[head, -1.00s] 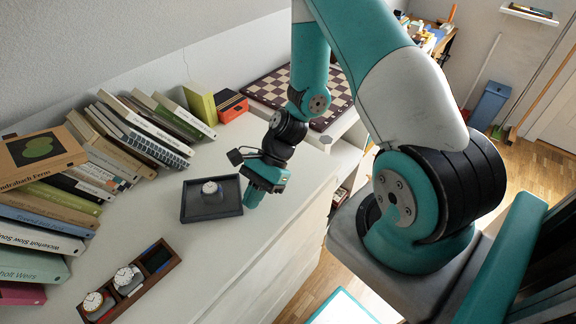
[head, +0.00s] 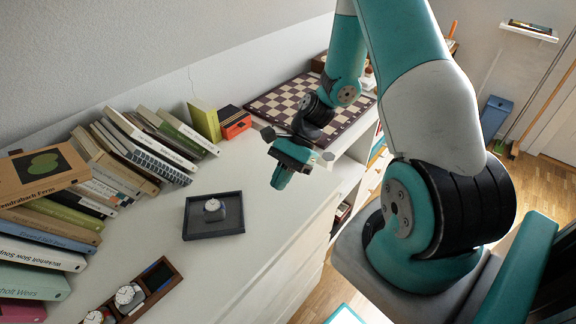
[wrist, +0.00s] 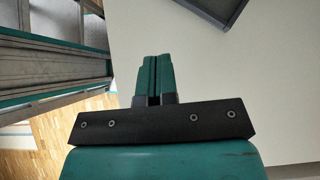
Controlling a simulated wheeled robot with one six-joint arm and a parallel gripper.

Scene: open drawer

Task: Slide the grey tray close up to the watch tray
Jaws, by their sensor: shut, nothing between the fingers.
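The grey tray (head: 190,231) is a dark, shallow, square tray on the white top, with a white-dialled watch (head: 213,206) on a cushion in it. The watch tray (head: 176,276), a long brown wooden box with compartments, lies nearer the camera, lower left of the grey tray, with a clear gap between them. It holds two watches; its far compartment is dark blue and empty. My gripper (head: 281,178) is shut and empty, to the right of the grey tray and apart from it. In the wrist view my closed fingers (wrist: 153,75) show, with the grey tray's corner (wrist: 221,20) at the top.
Leaning books (head: 140,145) line the wall at the left and back. A green book and an orange-black box (head: 234,122) stand behind the tray, near a chessboard (head: 280,100). The white top is bare between the trays; its edge drops off at the right.

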